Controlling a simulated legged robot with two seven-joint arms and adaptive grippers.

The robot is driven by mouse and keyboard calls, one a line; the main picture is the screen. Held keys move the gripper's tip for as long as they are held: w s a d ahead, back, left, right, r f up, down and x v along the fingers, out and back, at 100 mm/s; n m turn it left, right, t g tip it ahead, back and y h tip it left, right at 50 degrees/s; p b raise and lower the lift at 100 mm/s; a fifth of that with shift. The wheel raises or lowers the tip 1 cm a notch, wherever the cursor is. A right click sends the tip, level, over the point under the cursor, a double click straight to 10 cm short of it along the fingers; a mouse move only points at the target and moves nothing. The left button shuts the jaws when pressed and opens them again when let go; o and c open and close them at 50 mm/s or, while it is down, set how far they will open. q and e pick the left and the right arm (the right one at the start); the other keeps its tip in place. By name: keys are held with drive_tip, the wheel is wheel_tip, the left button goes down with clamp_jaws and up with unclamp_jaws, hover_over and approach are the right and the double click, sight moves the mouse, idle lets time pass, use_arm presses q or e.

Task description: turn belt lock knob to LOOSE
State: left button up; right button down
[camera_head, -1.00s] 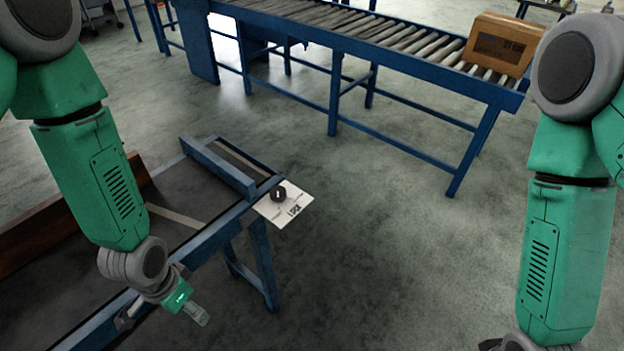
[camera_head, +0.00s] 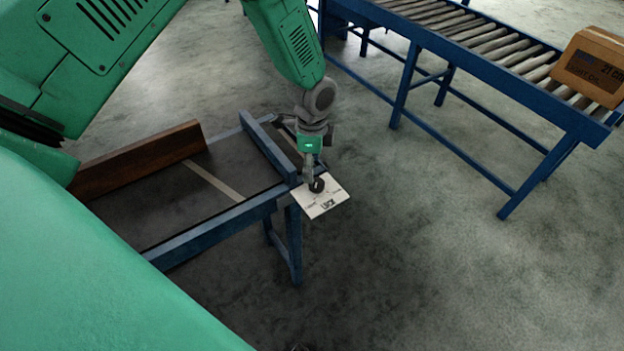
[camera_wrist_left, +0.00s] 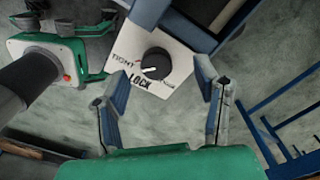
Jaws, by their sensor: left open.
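The black belt lock knob (camera_head: 317,185) sits on a white plate (camera_head: 328,204) at the corner of the blue-framed belt table. In the left wrist view the knob (camera_wrist_left: 156,63) is round, with a white pointer mark toward its lower left. My left gripper (camera_head: 313,178) reaches down over the plate. In the left wrist view its open fingers (camera_wrist_left: 160,85) stand on either side of the knob, apart from it.
The dark belt table (camera_head: 215,215) with a brown board (camera_head: 140,160) lies left of the plate. A blue roller conveyor (camera_head: 480,60) carries a cardboard box (camera_head: 592,68) at the upper right. The floor right of the plate is clear.

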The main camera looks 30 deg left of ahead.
sight(320, 182)
use_arm(q)
drive_tip(key=d+f, duration=0.3)
drive_tip(key=shift+d+f, duration=0.25)
drive_tip(key=shift+d, duration=0.05)
drive_tip(key=shift+d+f, duration=0.1)
drive_tip(key=shift+f, duration=0.2)
drive_tip(key=shift+a+f, duration=0.25)
drive_tip(key=a, duration=0.1)
drive_tip(key=a+f, duration=0.1)
drive_tip(key=a, duration=0.1)
drive_tip(key=shift+a+f, duration=0.1)
drive_tip(key=shift+a, duration=0.1)
drive_tip(key=shift+c, duration=1.2)
drive_tip(key=shift+d, duration=0.15)
drive_tip(key=c, duration=0.7)
drive_tip(key=shift+w+d+r, duration=0.1)
drive_tip(key=shift+d+r, duration=0.1)
drive_tip(key=shift+d, duration=0.25)
drive_tip(key=shift+d+r, duration=0.15)
drive_tip(key=shift+d, duration=0.3)
drive_tip(key=shift+c, duration=1.1)
drive_tip(key=shift+w+d, duration=0.2)
drive_tip(key=shift+d, duration=0.1)
drive_tip(key=shift+a+r, duration=0.1)
use_arm(e)
drive_tip(key=shift+d+f, duration=0.25)
drive_tip(key=shift+d, duration=0.85)
